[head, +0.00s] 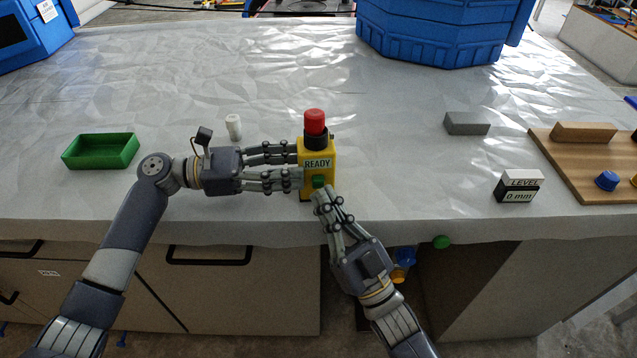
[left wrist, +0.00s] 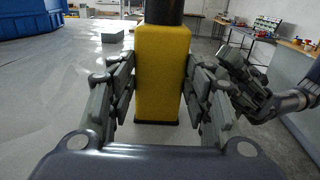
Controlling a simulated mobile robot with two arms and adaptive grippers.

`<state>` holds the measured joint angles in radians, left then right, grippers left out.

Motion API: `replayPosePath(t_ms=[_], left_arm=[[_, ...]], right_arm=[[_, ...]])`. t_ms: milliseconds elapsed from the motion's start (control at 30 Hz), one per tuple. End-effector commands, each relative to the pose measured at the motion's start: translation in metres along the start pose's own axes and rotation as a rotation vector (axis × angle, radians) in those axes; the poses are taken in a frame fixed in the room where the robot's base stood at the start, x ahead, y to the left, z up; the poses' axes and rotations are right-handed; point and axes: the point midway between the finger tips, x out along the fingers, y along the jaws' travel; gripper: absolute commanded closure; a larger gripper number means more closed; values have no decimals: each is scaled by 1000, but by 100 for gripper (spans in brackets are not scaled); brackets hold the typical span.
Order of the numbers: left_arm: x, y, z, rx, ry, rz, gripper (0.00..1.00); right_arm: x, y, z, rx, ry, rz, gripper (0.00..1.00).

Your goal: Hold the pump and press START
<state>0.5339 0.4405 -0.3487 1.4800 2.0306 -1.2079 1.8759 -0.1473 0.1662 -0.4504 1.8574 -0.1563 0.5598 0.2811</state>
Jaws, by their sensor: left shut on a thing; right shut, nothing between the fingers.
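The pump is a yellow upright box (head: 318,152) with a black neck, a red top knob (head: 314,121), a label reading READY and a green button (head: 319,182) low on its front. It stands on the table. My left gripper (head: 300,168) is shut on the pump from the left; the left wrist view shows the yellow body (left wrist: 162,75) between its fingers. My right gripper (head: 322,192) is shut and empty, its fingertips at or just below the green button; I cannot tell whether they touch it. The right fingers also show at the right in the left wrist view.
A green tray (head: 101,151) and a white bottle (head: 233,127) stand to the left. A grey block (head: 466,123), a LEVEL 0 mm display (head: 518,186) and a wooden board (head: 570,150) lie to the right. Blue crates (head: 432,35) stand at the back. The table's front edge is close.

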Motion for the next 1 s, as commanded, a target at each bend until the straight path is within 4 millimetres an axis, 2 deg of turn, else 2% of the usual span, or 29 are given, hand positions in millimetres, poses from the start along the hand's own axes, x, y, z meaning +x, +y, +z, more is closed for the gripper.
replayPosePath(t_ms=[1000], left_arm=[[0,0,0,0,-1,0,86]], right_arm=[[7,5,5,0,0,0,100]])
